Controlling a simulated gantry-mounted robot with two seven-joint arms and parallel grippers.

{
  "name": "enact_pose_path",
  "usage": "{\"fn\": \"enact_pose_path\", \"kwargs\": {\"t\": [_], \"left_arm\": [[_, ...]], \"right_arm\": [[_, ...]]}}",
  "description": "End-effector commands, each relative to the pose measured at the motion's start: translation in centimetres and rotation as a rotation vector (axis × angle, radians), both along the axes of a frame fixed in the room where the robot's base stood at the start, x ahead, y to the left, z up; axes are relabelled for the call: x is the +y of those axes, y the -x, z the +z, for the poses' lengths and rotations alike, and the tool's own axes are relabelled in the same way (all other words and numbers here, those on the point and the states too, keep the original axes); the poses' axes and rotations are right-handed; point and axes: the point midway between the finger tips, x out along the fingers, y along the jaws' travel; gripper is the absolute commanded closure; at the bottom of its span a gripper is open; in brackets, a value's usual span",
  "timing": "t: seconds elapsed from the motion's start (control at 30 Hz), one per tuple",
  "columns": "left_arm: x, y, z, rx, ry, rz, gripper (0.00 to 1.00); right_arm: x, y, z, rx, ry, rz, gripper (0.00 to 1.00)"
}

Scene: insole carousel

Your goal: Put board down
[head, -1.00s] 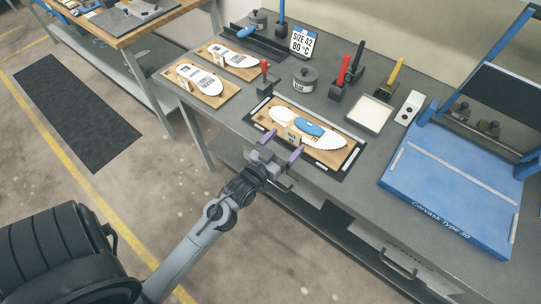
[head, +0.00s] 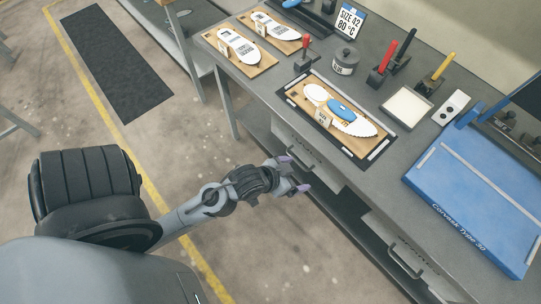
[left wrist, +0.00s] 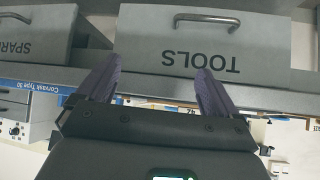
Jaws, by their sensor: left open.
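The wooden board (head: 295,97) lies flat in the black frame (head: 318,137) on the grey workbench. On it are white insole pieces (head: 357,127) and a blue piece (head: 342,108), with a small label block at its near edge. My left gripper (head: 298,173) is open and empty in the head view, in front of the bench's edge and apart from the board. In the left wrist view its purple fingers (left wrist: 154,88) are spread, facing a grey drawer marked TOOLS (left wrist: 205,45). The board does not show there. My right gripper is not in view.
Two more boards with insoles (head: 237,50) lie at the bench's left. A grey pot (head: 345,62), coloured-handled tools (head: 400,52), a pale tray (head: 407,106) and a blue Corvask machine (head: 470,195) stand around the frame. Drawers with handles (head: 405,262) sit below the bench top.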

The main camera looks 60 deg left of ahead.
Motion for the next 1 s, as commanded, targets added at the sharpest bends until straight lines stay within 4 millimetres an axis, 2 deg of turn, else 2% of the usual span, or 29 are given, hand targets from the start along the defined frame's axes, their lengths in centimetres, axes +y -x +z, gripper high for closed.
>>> {"fn": "enact_pose_path", "kwargs": {"t": [0.1,0.27,0.4,0.6,1.0], "left_arm": [[-1.4,3.3,-1.1,0.201,-0.019,-0.053,0.06],[-2.3,7.1,-1.7,0.405,-0.046,-0.098,0.06],[-2.5,9.0,-1.8,0.498,-0.060,-0.116,0.26],[-2.6,9.6,-1.9,0.526,-0.066,-0.121,0.55],[-2.6,9.6,-1.9,0.524,-0.064,-0.120,0.55]], "right_arm": [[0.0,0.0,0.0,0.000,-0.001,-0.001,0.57],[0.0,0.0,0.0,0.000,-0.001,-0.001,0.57],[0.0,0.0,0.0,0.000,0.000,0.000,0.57],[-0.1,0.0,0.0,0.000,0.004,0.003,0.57],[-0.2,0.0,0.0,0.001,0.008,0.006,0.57]]}}
